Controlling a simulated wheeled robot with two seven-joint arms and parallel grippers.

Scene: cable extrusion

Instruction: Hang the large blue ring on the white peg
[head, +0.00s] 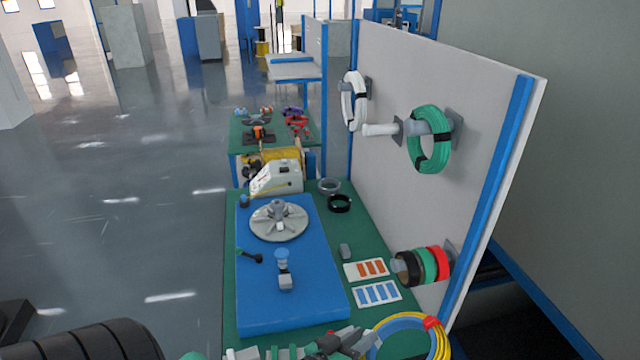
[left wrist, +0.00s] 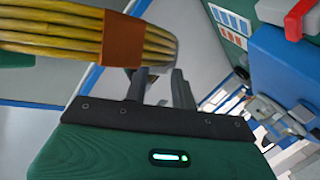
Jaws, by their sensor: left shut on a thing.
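A large ring of cable (head: 447,345), yellow on the outside and blue on the inside with a red band, shows at the bottom right of the head view, cut off by the frame edge. My left gripper (head: 345,343) is at the ring's left side and shut on it. In the left wrist view, yellow strands with an orange-brown band (left wrist: 130,38) cross in front of the gripper's fingers (left wrist: 158,85), partly hiding the grip. The bare white peg (head: 380,129) sticks out leftward from a square plate on the upright panel, above and well away from the ring. My right gripper is not in view.
On the panel (head: 385,70), a white ring (head: 348,100) and a green ring (head: 417,145) hang on either side of the white peg. Black, green and red rings (head: 428,264) hang lower. A blue mat (head: 260,310) with a round disc (head: 278,222) lies on the green bench.

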